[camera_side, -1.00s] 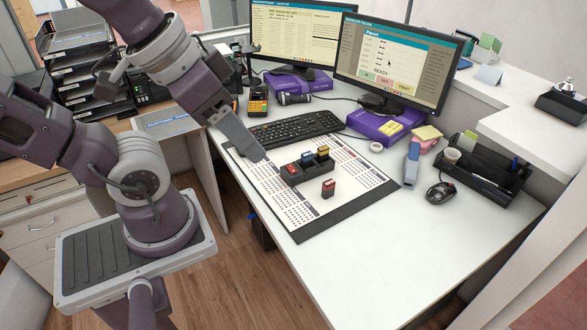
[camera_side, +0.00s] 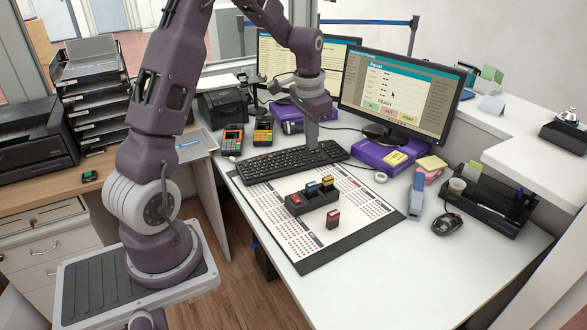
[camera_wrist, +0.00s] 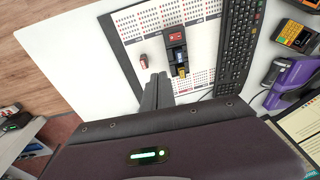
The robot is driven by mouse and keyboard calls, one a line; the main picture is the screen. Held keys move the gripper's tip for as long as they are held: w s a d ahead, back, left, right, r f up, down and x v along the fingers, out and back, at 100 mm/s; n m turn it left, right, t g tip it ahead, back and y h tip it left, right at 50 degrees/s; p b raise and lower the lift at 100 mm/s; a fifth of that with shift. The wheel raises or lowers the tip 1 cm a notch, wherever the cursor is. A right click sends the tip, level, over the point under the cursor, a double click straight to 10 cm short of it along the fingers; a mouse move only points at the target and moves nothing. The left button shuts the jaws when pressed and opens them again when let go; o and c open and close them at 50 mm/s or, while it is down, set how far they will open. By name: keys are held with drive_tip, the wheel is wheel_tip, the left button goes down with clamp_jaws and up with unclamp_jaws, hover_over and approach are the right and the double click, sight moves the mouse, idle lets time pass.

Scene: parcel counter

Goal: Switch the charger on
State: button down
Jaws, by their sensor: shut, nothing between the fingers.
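A black charger block (camera_side: 318,201) stands on the printed mat. It holds a red piece (camera_side: 296,199), a blue piece (camera_side: 312,188) and a yellow piece (camera_side: 327,181). In the wrist view the charger (camera_wrist: 172,48) lies beyond the fingers. A loose red piece (camera_side: 333,217) stands on the mat to the front right of the charger, apart from it. No switch can be made out on the charger. My gripper (camera_side: 311,146) is shut and empty, above the keyboard and behind the charger. Its fingers also show in the wrist view (camera_wrist: 158,92).
The keyboard (camera_side: 270,168) lies behind the mat (camera_side: 345,245). Two monitors (camera_side: 398,90) stand at the back. A stapler (camera_side: 416,195), a mouse (camera_side: 446,223) and an organizer tray (camera_side: 490,205) are at the right. The white desk in front of the mat is clear.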

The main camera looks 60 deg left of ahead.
drive_tip(key=g, duration=0.1)
approach(294, 195)
drive_tip(key=shift+h, duration=0.4)
drive_tip(key=f, duration=0.3)
drive_tip(key=a+f, duration=0.1)
drive_tip(key=f, duration=0.1)
drive_tip(key=shift+w+f, duration=0.1)
drive_tip(key=shift+f, duration=0.4)
drive_tip(key=shift+f, duration=0.65)
idle(1.1)
wheel_tip(294, 195, up, 8)
idle(3.6)
